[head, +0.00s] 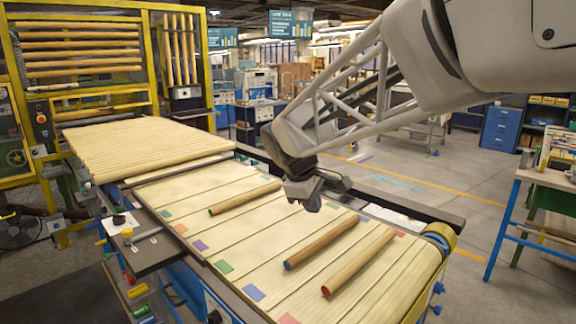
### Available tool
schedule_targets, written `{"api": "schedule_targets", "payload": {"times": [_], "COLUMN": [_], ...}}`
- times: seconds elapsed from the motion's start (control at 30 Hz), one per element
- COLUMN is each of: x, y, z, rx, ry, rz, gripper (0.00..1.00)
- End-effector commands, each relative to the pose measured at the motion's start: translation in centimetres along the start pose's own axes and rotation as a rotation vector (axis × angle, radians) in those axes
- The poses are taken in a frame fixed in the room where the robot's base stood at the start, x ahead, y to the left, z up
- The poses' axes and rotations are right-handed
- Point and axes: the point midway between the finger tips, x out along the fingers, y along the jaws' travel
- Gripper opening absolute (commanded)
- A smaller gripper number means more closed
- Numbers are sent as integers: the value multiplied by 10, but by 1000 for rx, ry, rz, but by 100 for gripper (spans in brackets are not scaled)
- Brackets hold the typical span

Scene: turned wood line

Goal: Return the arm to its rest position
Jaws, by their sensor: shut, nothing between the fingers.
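My gripper (311,196) hangs above the far side of the slatted wooden conveyor, pointing down. It is shut and holds nothing. The arm comes in from the upper right. Three turned wood rods lie on the slats. A rod with a green end (245,198) lies left of my gripper. A darker brown rod with a blue end (322,243) lies below and right of it in the picture. A rod with a red end (358,264) lies further right, apart from the brown one.
The slatted conveyor (235,238) has coloured squares along its edges. A dark rail (405,200) runs along its far side. A panel of wooden rods (140,145) and a yellow frame (154,60) stand at the left. A workbench (545,180) stands at the right. Floor between is open.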

Motion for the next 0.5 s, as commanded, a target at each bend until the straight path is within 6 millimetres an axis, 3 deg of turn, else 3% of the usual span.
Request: {"api": "schedule_targets", "payload": {"times": [0.1, 0.5], "x": [0, 9], "y": [-15, -81], "z": [36, 134], "rx": [110, 484], "ry": [19, 77], "rz": [-23, -106], "gripper": [0, 0]}}
